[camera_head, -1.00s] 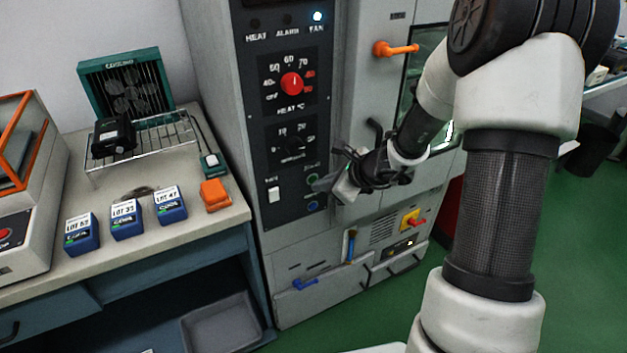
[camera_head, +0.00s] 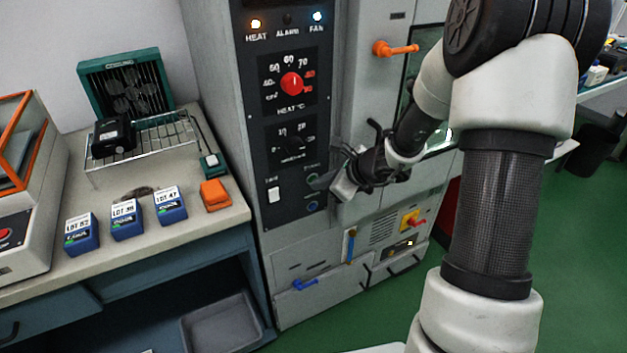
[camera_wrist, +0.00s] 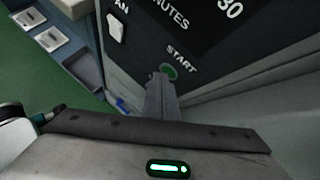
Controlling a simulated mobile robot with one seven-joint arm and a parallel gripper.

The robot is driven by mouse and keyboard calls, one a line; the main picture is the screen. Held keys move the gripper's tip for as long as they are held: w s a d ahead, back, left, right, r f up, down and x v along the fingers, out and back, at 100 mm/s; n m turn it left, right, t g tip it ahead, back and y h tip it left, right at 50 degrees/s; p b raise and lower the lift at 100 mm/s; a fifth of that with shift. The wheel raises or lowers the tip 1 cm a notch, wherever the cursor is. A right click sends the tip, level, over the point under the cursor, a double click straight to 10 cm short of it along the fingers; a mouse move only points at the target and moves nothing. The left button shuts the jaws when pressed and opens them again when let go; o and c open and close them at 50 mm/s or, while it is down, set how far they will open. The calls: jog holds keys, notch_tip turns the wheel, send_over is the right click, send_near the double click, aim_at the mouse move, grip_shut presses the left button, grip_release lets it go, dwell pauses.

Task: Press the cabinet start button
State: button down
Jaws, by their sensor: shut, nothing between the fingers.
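The green start button (camera_wrist: 169,71) sits on the dark cabinet panel under the word START in the wrist view; it also shows in the head view (camera_head: 312,180), partly hidden by my gripper. My gripper (camera_head: 318,183) is shut and empty, its fingertips at the start button. In the wrist view the fingertips (camera_wrist: 160,80) overlap the button's lower left edge; I cannot tell for sure whether they touch it. The ALARM lamp (camera_head: 287,19) is dark.
The panel also holds a red heat knob (camera_head: 292,84), a black minutes knob (camera_head: 293,143), a white fan switch (camera_head: 274,194) and a blue button (camera_head: 312,206). An orange handle (camera_head: 395,48) sticks out above my wrist. A bench (camera_head: 140,258) with blue lot boxes stands left.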

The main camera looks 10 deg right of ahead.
jog(key=shift+s, duration=0.1)
jog(key=shift+s+d+b, duration=0.2)
jog(key=shift+s+b, duration=0.15)
jog(key=shift+s, duration=0.35)
jog(key=shift+s+d+b, duration=0.25)
jog(key=shift+s, duration=0.55)
jog(key=shift+s+d+b, duration=0.25)
jog(key=shift+s+d, duration=0.05)
jog(key=shift+s, duration=0.45)
jog(key=shift+s+d+b, duration=0.25)
jog(key=shift+s, duration=0.55)
